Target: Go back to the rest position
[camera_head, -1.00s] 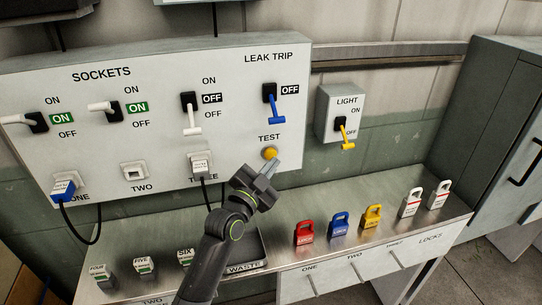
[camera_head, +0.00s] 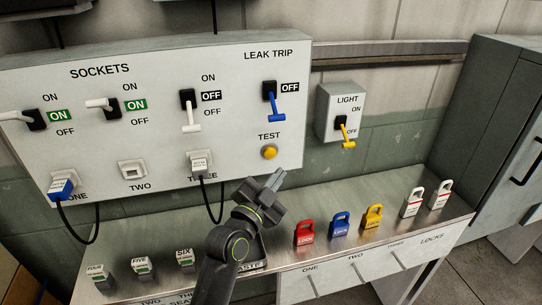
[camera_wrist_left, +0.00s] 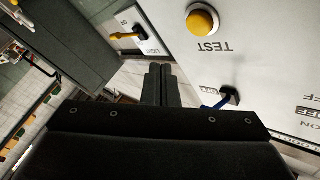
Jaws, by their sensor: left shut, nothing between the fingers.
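My left gripper (camera_head: 275,180) is shut and empty. It is in front of the panel, below and apart from the yellow TEST button (camera_head: 269,152), above the steel bench. In the left wrist view its closed fingers (camera_wrist_left: 161,84) point toward the wall, with the TEST button (camera_wrist_left: 202,20) above and to their right. The right gripper is in neither view.
The white panel (camera_head: 100,165) carries socket switches and the blue leak trip lever (camera_head: 273,103). A light switch box (camera_head: 340,112) is to its right. Red (camera_head: 305,234), blue (camera_head: 340,226) and yellow (camera_head: 372,218) padlocks stand on the bench (camera_head: 330,190), with white ones further right.

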